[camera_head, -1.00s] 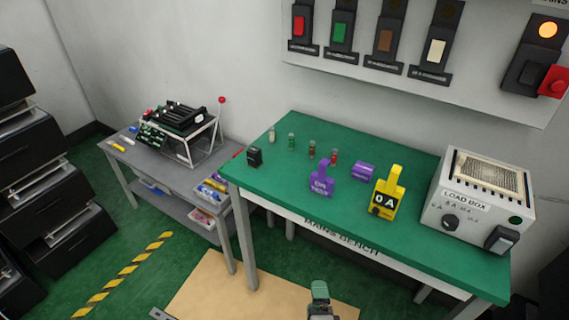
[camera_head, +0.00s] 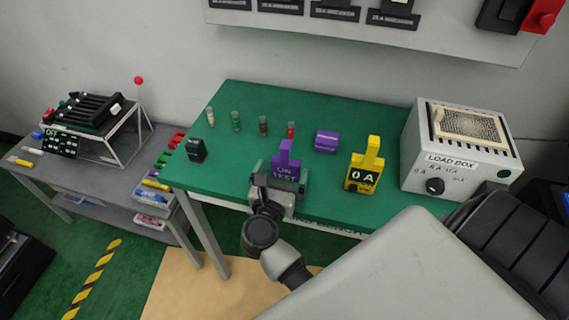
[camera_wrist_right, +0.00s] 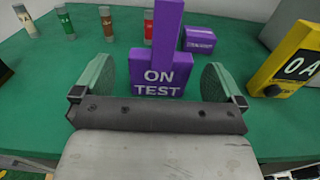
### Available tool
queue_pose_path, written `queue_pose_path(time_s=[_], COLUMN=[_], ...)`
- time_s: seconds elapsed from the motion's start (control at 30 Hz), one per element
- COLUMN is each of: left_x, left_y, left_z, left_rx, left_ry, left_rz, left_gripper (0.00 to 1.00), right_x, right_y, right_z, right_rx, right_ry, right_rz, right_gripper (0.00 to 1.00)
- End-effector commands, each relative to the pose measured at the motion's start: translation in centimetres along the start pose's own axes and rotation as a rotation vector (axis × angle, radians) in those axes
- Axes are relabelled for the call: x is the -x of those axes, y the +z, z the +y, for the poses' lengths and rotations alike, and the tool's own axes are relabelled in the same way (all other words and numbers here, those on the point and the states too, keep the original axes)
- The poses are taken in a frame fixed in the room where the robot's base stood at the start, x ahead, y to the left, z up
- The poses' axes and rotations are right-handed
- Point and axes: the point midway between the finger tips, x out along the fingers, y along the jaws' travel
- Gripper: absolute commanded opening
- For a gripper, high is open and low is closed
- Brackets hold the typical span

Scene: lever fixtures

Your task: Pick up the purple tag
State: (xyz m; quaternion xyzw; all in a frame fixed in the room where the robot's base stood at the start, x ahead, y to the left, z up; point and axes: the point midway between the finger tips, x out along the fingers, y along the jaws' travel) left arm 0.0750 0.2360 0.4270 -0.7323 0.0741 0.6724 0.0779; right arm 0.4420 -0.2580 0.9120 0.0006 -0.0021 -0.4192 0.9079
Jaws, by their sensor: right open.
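The purple tag (camera_head: 286,160) stands upright near the front edge of the green bench, with a tall narrow top and a wider block below. In the right wrist view the purple tag (camera_wrist_right: 160,77) reads "ON TEST" and stands between and just beyond my right gripper's fingers. My right gripper (camera_head: 278,178) is at the bench's front edge, in front of the tag. Its two green-padded fingers (camera_wrist_right: 158,85) are open, one on each side, with gaps to the tag. In the head view the gripper hides the tag's lower part. My left gripper is not in view.
A yellow 0 A tag (camera_head: 364,170) stands to the right, before the load box (camera_head: 455,150). Several small fuses (camera_head: 236,121) stand at the back left, and a black block (camera_head: 196,150) at the left. The green bench (camera_head: 235,185) has free room between them.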

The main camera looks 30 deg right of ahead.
Motion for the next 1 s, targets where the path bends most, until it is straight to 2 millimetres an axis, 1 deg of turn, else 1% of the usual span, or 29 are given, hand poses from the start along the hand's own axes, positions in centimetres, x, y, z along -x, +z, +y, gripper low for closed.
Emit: queue_pose_path(time_s=[0.1,0.2,0.3,0.43,0.6,0.63,0.93,1.0], left_x=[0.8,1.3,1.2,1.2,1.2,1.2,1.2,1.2], left_y=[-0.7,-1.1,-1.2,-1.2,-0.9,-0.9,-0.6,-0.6], left_z=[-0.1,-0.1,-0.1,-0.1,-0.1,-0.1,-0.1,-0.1], left_rx=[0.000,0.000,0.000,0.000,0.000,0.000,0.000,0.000], left_ry=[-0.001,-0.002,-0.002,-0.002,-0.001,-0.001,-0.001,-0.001], left_rz=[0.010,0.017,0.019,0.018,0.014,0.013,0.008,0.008], left_gripper=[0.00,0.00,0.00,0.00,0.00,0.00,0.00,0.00], right_x=[-1.7,-3.2,-4.4,-5.0,-5.0,-5.0,-4.9,-4.9], right_y=[0.5,0.6,0.3,0.2,0.1,0.1,0.1,0.1], right_z=[-0.1,-0.2,-0.2,-0.2,-0.2,-0.2,-0.2,-0.2], right_rx=[0.003,0.003,0.003,0.002,0.002,0.002,0.003,0.003], right_ry=[-0.001,0.000,0.001,0.001,0.001,0.001,0.001,0.001], right_rz=[-0.004,-0.004,-0.002,0.001,0.002,0.002,0.002,0.001], right_gripper=[1.00,1.00,1.00,1.00,1.00,0.98,0.53,0.51])
